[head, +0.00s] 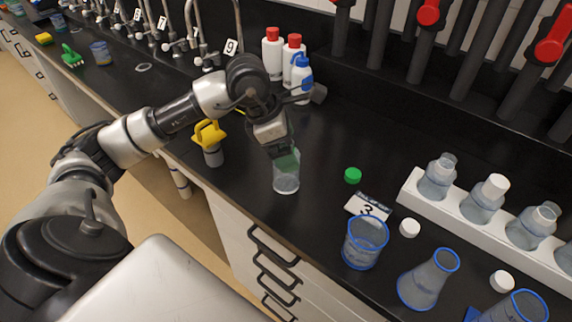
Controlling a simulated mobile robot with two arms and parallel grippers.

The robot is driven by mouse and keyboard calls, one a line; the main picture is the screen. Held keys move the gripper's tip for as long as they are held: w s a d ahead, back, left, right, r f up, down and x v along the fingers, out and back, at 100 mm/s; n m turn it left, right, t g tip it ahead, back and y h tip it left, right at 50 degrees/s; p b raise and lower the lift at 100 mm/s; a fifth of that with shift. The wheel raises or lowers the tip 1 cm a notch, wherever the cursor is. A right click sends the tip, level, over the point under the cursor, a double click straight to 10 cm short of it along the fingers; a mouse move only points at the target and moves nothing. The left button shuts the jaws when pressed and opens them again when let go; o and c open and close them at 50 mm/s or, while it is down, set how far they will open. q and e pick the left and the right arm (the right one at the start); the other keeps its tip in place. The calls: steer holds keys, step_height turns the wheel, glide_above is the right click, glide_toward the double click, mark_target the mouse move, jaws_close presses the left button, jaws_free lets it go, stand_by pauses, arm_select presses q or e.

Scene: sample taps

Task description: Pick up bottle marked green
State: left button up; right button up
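A clear bottle (286,183) with a green mark near its top stands upright on the black bench, close to its front edge. My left gripper (281,150) points down at the bottle's upper part. Its dark fingers overlap the green mark in the picture, so the bottle's neck is hidden. I cannot tell whether the fingers are closed on it. A loose green cap (353,175) lies on the bench to the right of the bottle. My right gripper is not in view.
To the right are a white rack (427,205) of bottles, a card marked 3 (367,207), a blue-rimmed beaker (364,243) and a flask (428,279). A yellow-topped item (209,136) stands left of the bottle. Red-capped white bottles (272,54) and numbered taps stand behind.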

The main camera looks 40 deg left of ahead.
arm_select(q)
steer(key=shift+w+d+f, duration=0.15)
steer(key=shift+w+f, duration=0.05)
steer(key=shift+f, duration=0.35)
steer(key=c, duration=1.2)
steer(key=shift+r, duration=0.2)
